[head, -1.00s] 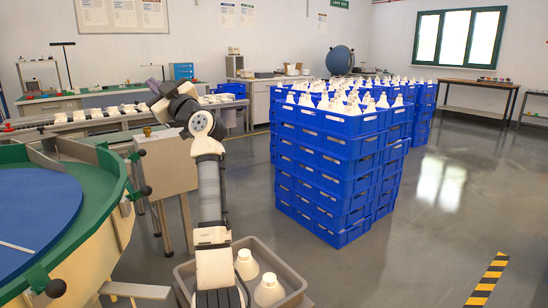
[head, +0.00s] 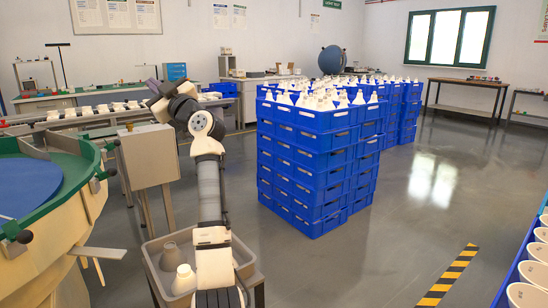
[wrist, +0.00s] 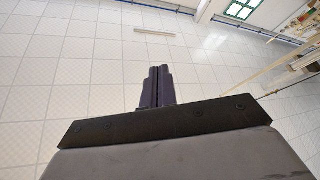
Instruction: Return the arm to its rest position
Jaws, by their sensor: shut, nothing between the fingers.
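My arm rises from the bottom middle of the head view and bends at the top, folded back on itself. My gripper (head: 153,84) is at its upper end, pointing up and to the left, well clear of the tables and crates. In the wrist view my gripper (wrist: 157,70) shows two dark fingers side by side, shut with nothing between them.
A grey bin (head: 153,257) with white bulbs (head: 184,280) stands beside my arm. Stacked blue crates (head: 310,165) stand ahead. A round green-rimmed table (head: 82,190) is at left, and more blue crates (head: 522,250) are at right. Floor between (head: 400,215) is clear.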

